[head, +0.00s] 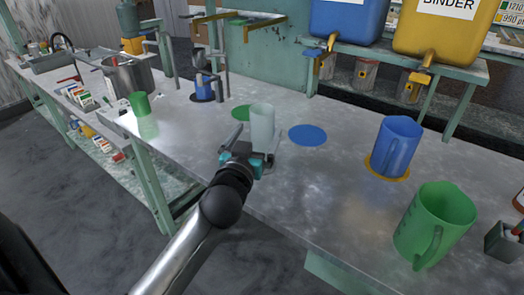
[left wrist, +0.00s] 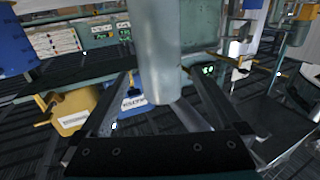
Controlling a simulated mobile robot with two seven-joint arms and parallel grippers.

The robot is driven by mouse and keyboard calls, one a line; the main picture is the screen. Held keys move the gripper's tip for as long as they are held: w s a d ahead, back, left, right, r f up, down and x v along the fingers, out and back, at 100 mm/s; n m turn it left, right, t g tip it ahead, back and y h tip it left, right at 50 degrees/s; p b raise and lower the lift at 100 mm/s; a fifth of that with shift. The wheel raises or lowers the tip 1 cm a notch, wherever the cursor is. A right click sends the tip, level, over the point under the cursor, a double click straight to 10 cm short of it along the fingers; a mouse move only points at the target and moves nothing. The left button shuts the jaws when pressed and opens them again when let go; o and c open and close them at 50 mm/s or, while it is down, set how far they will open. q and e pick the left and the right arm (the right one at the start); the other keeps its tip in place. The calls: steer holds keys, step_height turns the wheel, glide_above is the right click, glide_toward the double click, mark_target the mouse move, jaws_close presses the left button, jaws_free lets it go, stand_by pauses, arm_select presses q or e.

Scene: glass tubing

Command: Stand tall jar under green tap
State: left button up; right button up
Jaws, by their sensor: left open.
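A tall pale grey jar (head: 262,125) stands upright on the workbench, beside a green disc (head: 240,113) and a blue disc (head: 308,134). My left gripper (head: 251,148) is at the near side of the jar, with its fingers open. In the left wrist view the jar (left wrist: 155,50) rises between the two spread fingers (left wrist: 160,108), with gaps showing on both sides. I cannot make out a tap that is clearly green. My right gripper is out of view.
A blue jug (head: 397,147) stands on a yellow disc, with a green jug (head: 435,222) nearer me. A green cup (head: 140,104) and a blue vessel (head: 203,87) are at left. Blue (head: 345,20) and yellow (head: 440,35) tanks stand behind.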

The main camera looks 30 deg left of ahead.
mark_target(259, 131)
arm_select(q)
steer(key=shift+x, duration=1.5)
steer(key=shift+f, duration=0.1)
steer(key=shift+c, duration=0.2)
jaws_close()
